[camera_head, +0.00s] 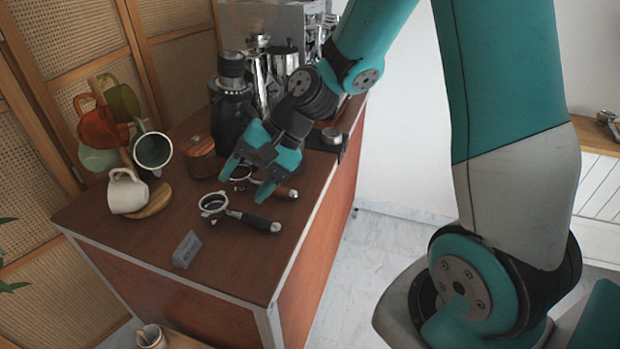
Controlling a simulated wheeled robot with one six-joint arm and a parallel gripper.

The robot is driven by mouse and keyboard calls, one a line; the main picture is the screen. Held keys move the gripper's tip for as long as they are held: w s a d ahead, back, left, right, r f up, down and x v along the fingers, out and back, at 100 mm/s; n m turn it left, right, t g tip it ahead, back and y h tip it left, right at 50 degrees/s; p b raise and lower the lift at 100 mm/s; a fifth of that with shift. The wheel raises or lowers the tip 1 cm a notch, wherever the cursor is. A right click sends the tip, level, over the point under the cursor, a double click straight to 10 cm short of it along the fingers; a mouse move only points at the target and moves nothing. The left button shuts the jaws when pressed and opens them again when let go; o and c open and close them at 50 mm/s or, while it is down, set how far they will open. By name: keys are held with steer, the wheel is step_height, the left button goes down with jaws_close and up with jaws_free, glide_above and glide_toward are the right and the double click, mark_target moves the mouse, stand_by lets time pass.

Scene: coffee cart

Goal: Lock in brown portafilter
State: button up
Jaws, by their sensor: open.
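The brown-handled portafilter (284,191) lies on the dark brown cart top, partly hidden behind my gripper. My gripper (244,185) is open, with its teal fingers spread above and around this portafilter; I cannot tell whether they touch it. A second portafilter with a black handle (255,221) lies in front of it, apart from my gripper. A metal espresso machine (305,25) stands at the back of the cart, partly hidden by my arm. Its group head cannot be made out.
A black grinder (231,100) stands behind my gripper. A wooden-lidded jar (200,158), a mug tree with several mugs (152,150) and a white mug (127,192) stand at left. A small grey sign (187,249) is near the front edge. The front right of the cart top is clear.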

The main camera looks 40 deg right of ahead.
steer(key=w+d+f+m+t+y+p, duration=0.1)
steer(key=w+d+f+m+t, duration=0.4)
steer(key=w+d+f+m, duration=0.5)
steer(key=m+t+h+p, duration=0.1)
steer(key=m+t+h, duration=0.15)
steer(key=m, duration=0.95)
glide_toward(286, 188)
steer(key=shift+w+a+f+t+y, duration=0.45)
steer(key=shift+w+a+f, duration=0.25)
steer(key=shift+f, duration=0.15)
steer(key=shift+d+f, duration=0.1)
steer(key=shift+f, duration=0.15)
steer(key=b+x, duration=0.3)
steer(key=x, duration=0.4)
steer(key=shift+w+f, duration=0.1)
steer(key=shift+w+a+f+b, duration=0.1)
steer(key=shift+w+a+b, duration=0.2)
steer(key=shift+w, duration=0.1)
jaws_close()
